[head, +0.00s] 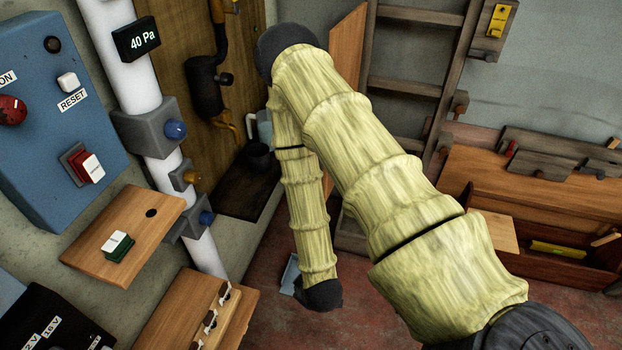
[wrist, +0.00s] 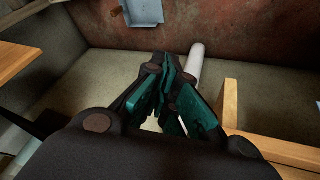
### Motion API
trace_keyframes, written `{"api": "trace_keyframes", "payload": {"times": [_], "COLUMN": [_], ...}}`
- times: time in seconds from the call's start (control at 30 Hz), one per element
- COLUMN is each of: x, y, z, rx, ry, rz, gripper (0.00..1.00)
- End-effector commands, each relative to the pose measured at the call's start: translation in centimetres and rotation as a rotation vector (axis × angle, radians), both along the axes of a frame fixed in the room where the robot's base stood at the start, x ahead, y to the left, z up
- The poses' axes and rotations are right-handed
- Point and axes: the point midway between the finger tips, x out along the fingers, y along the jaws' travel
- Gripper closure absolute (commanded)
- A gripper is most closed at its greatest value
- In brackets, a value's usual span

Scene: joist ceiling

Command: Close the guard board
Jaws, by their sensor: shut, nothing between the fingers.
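An upright reddish-brown board (head: 347,50) stands partly behind my arm in the head view, beside the wooden recess with the dark pipes. It looks like the guard board, standing out at an angle to the recess, but I cannot be sure. Its lower part is hidden by my arm. My gripper (wrist: 168,75) shows in the wrist view with its teal-padded fingers together and nothing between them. In the head view my forearm hangs down in front of the recess, and the fingers cannot be made out. No contact between gripper and board is visible.
A wooden shelf (head: 120,240) with a green-and-white switch and a lower shelf (head: 165,325) jut out at left. A blue control panel (head: 50,120) and a white pipe (head: 205,245) line the wall. A ladder (head: 400,87) and wooden bench (head: 540,185) stand at right. Reddish floor shows between.

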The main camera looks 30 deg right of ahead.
Motion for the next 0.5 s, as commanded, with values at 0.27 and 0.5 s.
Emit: {"api": "trace_keyframes", "payload": {"times": [0.27,0.5], "x": [15.1,23.3], "y": [-4.9,-10.5], "z": [-0.5,3.3], "rx": [-0.361,-0.782], "ry": [-0.327,-0.490], "rz": [0.185,0.236], "gripper": [1.00,1.00]}}
